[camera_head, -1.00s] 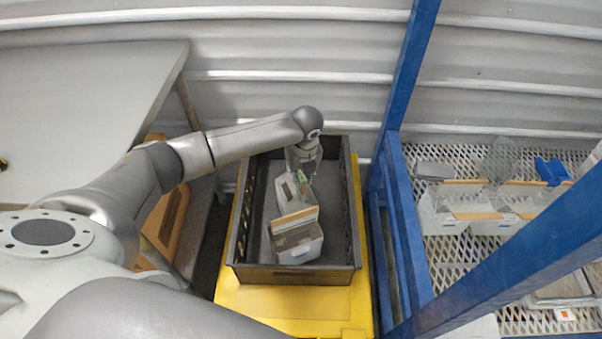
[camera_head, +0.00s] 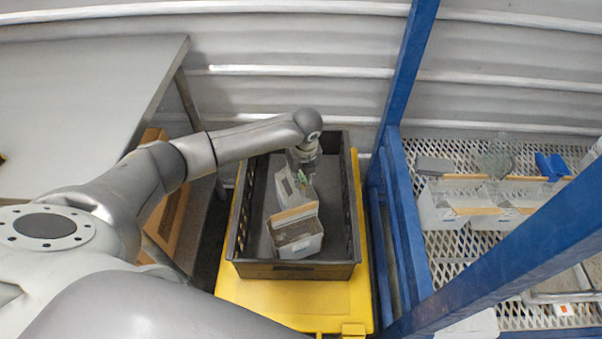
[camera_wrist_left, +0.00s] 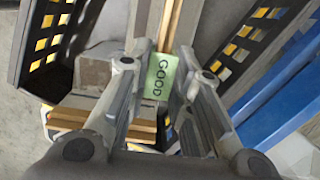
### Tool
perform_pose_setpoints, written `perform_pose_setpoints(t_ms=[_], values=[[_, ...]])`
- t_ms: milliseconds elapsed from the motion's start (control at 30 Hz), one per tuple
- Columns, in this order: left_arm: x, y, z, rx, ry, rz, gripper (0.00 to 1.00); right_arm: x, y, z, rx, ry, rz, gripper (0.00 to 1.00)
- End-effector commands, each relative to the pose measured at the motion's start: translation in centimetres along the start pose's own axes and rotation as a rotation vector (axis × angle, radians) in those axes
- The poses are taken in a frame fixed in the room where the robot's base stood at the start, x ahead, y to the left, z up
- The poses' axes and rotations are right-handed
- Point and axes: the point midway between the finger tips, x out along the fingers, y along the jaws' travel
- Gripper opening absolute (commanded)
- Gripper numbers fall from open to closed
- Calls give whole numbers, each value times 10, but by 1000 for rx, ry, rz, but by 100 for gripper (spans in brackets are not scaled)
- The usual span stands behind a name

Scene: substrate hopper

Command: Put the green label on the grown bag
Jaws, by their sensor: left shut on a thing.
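My left gripper (camera_head: 303,172) is over the black crate and shut on a green label. In the left wrist view the label (camera_wrist_left: 161,76) reads "GOOD" and sits between the fingertips (camera_wrist_left: 163,82). Two clear bags stand in the crate. The front bag (camera_head: 298,243) has a brownish-grey block and a wooden strip along its top. The rear bag (camera_head: 284,189) is right by the gripper and partly hidden; I cannot tell whether the label touches it. I cannot tell which bag is the grown one. My right gripper is not in view.
The black crate (camera_head: 243,262) with slotted walls rests on a yellow stand (camera_head: 290,306). A blue rack frame (camera_head: 404,230) is close on the right, with several clear bags (camera_head: 437,209) on its mesh shelf. A grey table (camera_head: 85,95) is at the left.

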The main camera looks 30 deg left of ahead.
Motion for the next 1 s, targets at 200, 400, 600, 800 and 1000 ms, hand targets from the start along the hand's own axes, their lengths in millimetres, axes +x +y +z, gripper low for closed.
perform_pose_setpoints(t_ms=[200, 400, 600, 800, 1000], values=[[-1, 0, 1, 0, 0, 1, 11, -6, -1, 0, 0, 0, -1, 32], [0, 0, 1, 0, 0, 1, 11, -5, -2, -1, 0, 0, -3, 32], [0, 0, 1, 0, 0, 0, 43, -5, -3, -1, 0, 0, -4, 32], [0, 0, 0, 0, 0, 0, 45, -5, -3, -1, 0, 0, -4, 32], [0, 0, 0, 0, 0, 0, 65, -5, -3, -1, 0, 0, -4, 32]])
